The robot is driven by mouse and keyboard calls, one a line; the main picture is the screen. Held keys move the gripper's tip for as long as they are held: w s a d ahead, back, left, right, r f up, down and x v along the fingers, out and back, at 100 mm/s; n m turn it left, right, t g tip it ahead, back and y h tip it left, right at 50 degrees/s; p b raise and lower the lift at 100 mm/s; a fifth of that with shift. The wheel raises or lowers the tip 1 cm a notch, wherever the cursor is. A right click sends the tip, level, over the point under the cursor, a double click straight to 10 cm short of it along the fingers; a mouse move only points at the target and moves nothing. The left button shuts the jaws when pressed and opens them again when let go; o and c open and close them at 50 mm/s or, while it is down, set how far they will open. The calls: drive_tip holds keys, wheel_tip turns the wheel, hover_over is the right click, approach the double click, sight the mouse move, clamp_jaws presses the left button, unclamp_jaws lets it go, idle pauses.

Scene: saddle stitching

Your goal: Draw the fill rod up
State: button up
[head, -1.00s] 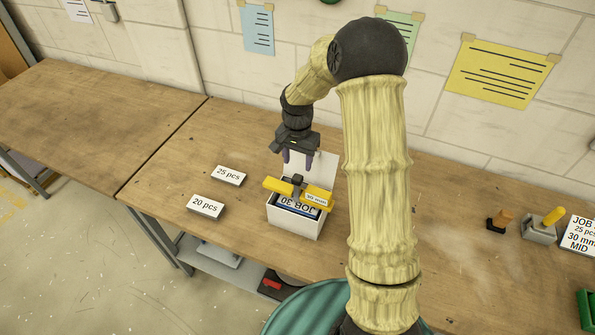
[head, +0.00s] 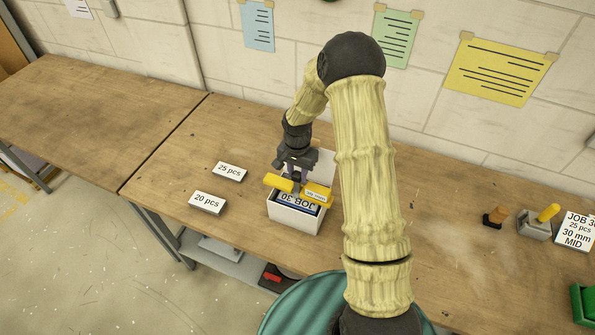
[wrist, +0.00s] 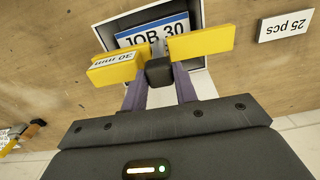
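A white box (head: 293,221) marked JOB 30 stands on the bench. A yellow crossbar, in two arms (head: 278,182) with a 30 mm label on one, lies across its top. A dark knob (wrist: 159,71), which I take for the top of the fill rod, stands at the middle of the bar in the wrist view. My gripper (wrist: 159,76) points down over the box, its two purple fingers on either side of the knob. The fingers look open; whether they touch the knob is hard to tell. The rod's lower part is hidden.
Cards reading 25 pcs (head: 230,171) and 20 pcs (head: 207,203) lie left of the box. To the right stand a small wooden-handled tool (head: 496,216), a grey block with a yellow handle (head: 539,222) and a JOB 30 card (head: 576,231). Bench around the box is mostly clear.

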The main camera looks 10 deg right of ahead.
clamp_jaws()
drive_tip(key=shift+w+r+p, duration=0.1)
drive_tip(key=shift+r+p, duration=0.25)
drive_tip(key=shift+r, duration=1.4)
drive_tip(key=o, duration=0.8)
unclamp_jaws()
